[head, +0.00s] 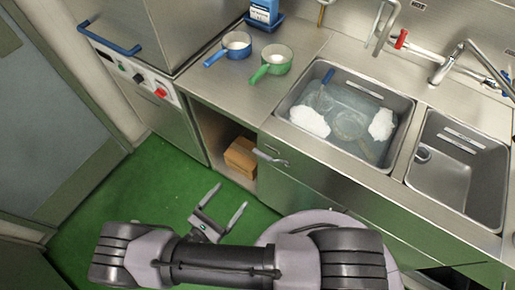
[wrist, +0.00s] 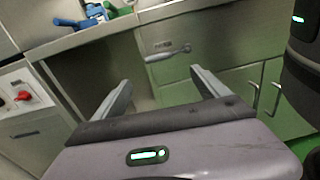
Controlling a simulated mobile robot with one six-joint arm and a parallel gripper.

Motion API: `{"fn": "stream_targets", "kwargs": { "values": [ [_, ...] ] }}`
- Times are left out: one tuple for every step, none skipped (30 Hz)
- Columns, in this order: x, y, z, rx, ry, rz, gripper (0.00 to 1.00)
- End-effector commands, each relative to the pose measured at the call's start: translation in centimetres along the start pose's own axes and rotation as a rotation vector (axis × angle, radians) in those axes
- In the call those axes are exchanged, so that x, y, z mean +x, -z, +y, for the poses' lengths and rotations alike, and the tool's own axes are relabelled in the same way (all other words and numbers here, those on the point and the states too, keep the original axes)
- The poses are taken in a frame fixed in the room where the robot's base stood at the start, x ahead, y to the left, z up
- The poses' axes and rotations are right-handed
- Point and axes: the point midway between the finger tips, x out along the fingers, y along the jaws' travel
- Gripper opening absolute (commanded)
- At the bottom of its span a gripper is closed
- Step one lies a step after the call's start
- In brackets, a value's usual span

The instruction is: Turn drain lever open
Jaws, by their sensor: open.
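The drain lever (head: 270,157) is a small grey metal handle on the front panel below the left sink basin. It lies nearly level along the panel, and it also shows in the wrist view (wrist: 168,54) beyond the fingertips. The left basin (head: 398,101) holds water, white foam and a sunken round item. My gripper (head: 229,197) is open and empty, in front of the cabinet and apart from the lever. In the wrist view its two fingers (wrist: 160,78) point toward the panel, with the lever ahead between them.
An open cabinet bay with a cardboard box (head: 241,157) is left of the lever. Blue (head: 236,45) and green (head: 275,60) pans stand on the counter above. Green floor (head: 150,195) lies clear at left.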

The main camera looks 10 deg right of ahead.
Motion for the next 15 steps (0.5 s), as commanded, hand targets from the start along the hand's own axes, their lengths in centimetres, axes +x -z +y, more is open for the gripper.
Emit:
{"fn": "stream_targets", "kwargs": {
  "values": [
    [-0.1,0.5,-0.1,-0.016,-0.027,-0.013,0.85],
    [0.1,0.7,-0.2,-0.022,-0.037,-0.018,0.85],
    [0.4,0.8,-0.2,-0.025,-0.042,-0.021,0.85],
    [0.8,0.8,-0.1,-0.025,-0.042,-0.022,0.85],
    [1.4,0.8,-0.1,-0.025,-0.040,-0.022,0.85],
    [2.3,0.8,-0.2,-0.026,-0.038,-0.022,0.85],
    [3.2,0.8,-0.2,-0.026,-0.037,-0.021,0.85],
    [4.1,0.8,-0.1,-0.026,-0.035,-0.022,0.85],
    [5.3,0.8,-0.1,-0.025,-0.034,-0.021,0.85],
    [6.3,0.8,-0.1,-0.027,-0.033,-0.020,0.85],
    [7.2,0.8,-0.1,-0.025,-0.032,-0.020,0.85],
    [8.5,0.8,0.0,-0.025,-0.032,-0.020,0.85],
    [9.4,0.7,0.0,-0.025,-0.032,-0.019,0.85],
    [10.3,0.8,0.1,-0.024,-0.032,-0.019,0.85],
    [11.5,0.7,0.1,-0.024,-0.032,-0.018,0.85]
  ]
}}
